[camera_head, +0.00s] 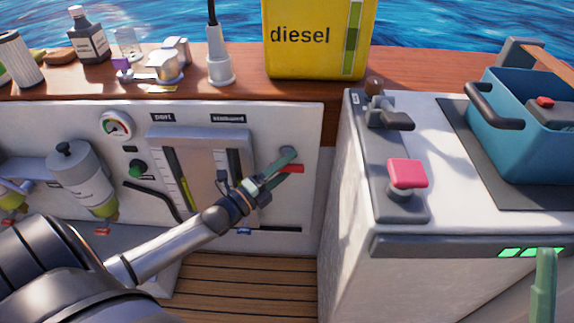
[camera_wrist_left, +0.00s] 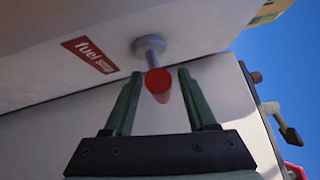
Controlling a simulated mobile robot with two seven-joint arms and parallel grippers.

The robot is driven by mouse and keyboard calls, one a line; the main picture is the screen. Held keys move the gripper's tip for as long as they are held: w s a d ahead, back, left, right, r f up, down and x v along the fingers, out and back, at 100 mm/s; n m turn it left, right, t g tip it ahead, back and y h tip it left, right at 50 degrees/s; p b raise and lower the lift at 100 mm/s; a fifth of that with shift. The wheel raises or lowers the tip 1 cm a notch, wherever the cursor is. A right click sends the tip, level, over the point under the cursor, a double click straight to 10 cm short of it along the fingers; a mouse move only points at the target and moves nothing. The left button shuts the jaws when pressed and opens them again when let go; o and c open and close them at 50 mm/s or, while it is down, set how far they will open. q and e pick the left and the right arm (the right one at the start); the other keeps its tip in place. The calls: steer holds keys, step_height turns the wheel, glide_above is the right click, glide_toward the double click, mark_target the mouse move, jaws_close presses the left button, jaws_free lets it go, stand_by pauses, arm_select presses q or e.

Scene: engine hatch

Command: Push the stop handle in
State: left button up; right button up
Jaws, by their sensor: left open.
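The stop handle (camera_wrist_left: 157,80) is a round red knob on a grey stem that stands out from the white panel, beside a red label reading "fuel" with smaller blurred text. In the head view its grey round part (camera_head: 288,153) shows just above the red label, partly behind my gripper. My left gripper (camera_head: 279,165) has its green fingers at the handle. In the left wrist view the open fingers (camera_wrist_left: 161,76) stand on either side of the red knob with a gap on each side. One green finger, apparently of my right gripper (camera_head: 544,285), shows at the lower right.
The white panel (camera_head: 285,215) also carries a gauge (camera_head: 117,126), a green knob (camera_head: 137,169) and two slotted levers. A yellow diesel can (camera_head: 315,40) stands on the wooden ledge above. A white console (camera_head: 350,200) with a pink-topped lever (camera_head: 407,174) stands to the right.

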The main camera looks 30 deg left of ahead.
arm_select(q)
steer(key=p+v, duration=0.3)
steer(key=v, duration=0.9)
steer(key=shift+s, duration=0.3)
arm_select(e)
steer(key=r, duration=0.3)
steer(key=shift+d+r+n, duration=0.25)
steer(key=shift+r+n, duration=0.05)
steer(key=shift+r, duration=0.05)
arm_select(q)
steer(key=shift+p, duration=0.3)
arm_select(e)
steer(key=shift+a+f, duration=0.1)
steer(key=shift+a, duration=0.05)
